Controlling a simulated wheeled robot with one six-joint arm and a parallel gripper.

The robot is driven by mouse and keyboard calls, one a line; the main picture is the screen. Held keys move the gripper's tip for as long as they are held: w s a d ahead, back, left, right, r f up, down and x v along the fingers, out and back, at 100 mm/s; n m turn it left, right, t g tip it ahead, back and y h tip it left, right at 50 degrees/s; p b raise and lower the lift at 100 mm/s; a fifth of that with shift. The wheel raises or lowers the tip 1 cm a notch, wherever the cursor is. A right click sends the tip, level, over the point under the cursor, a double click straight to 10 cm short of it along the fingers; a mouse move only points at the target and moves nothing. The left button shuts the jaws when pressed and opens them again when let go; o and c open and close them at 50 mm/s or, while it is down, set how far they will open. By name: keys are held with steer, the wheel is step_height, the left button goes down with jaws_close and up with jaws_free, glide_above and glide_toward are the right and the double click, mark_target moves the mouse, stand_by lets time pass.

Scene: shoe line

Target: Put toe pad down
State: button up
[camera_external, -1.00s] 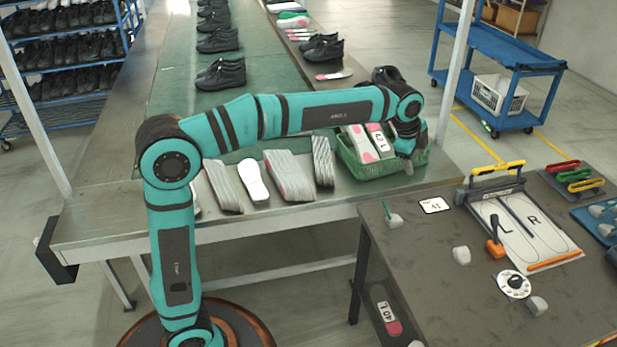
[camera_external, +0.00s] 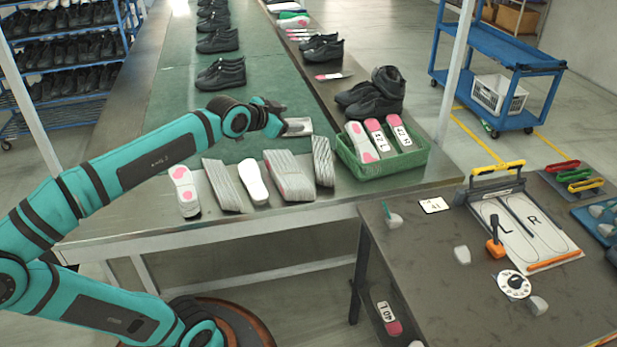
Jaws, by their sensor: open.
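My gripper (camera_external: 298,127) is open above the green belt (camera_external: 190,100), left of the green basket. Its fingers are small here, and I see no pad clearly between them. No thing can be surely named as the toe pad. Small pale grey blocks lie on the dark table at right: one near the card (camera_external: 394,220), one in the middle (camera_external: 461,255) and one by the white dial (camera_external: 538,305). The green basket (camera_external: 375,180) holds upright white insoles with pink patches, some with number labels.
Stacks of grey and white insoles (camera_external: 288,175) line the near edge of the bench. Black shoes (camera_external: 372,97) stand behind the basket. An L/R board (camera_external: 520,225) with a yellow handle lies on the dark table. The belt's near middle is mostly clear.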

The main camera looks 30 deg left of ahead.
steer(key=s+a+f+n+t+y, duration=0.1)
steer(key=s+a+n+t, duration=0.3)
steer(key=s, duration=0.8)
steer(key=a+n+y, duration=0.1)
steer(key=a+n, duration=0.1)
steer(key=a, duration=0.2)
steer(key=shift+s+a+f+y, duration=0.15)
steer(key=shift+s+a+y, duration=0.15)
steer(key=shift+s+a, duration=0.1)
steer(key=shift+o, duration=0.3)
